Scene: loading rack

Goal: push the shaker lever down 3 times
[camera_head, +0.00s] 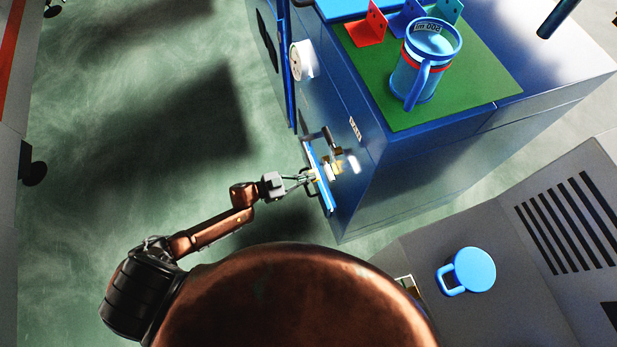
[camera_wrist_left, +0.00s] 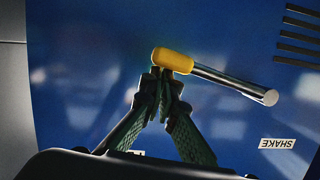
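The shaker lever (camera_wrist_left: 225,80) shows in the left wrist view as a shiny metal rod with a yellow grip (camera_wrist_left: 172,61) at its left end, against a blue panel. My left gripper (camera_wrist_left: 165,78) has its dark fingertips drawn together at the lower edge of the yellow grip. The tips overlap the grip in the picture; I cannot tell whether they touch it. In the head view my left gripper (camera_head: 304,178) is at the front face of the blue cabinet (camera_head: 365,205), beside small yellowish parts. My right gripper is not in view.
A SHAKE label (camera_wrist_left: 277,143) is on the panel. A light blue mug (camera_head: 474,270) stands on a grey unit (camera_head: 470,235) at right.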

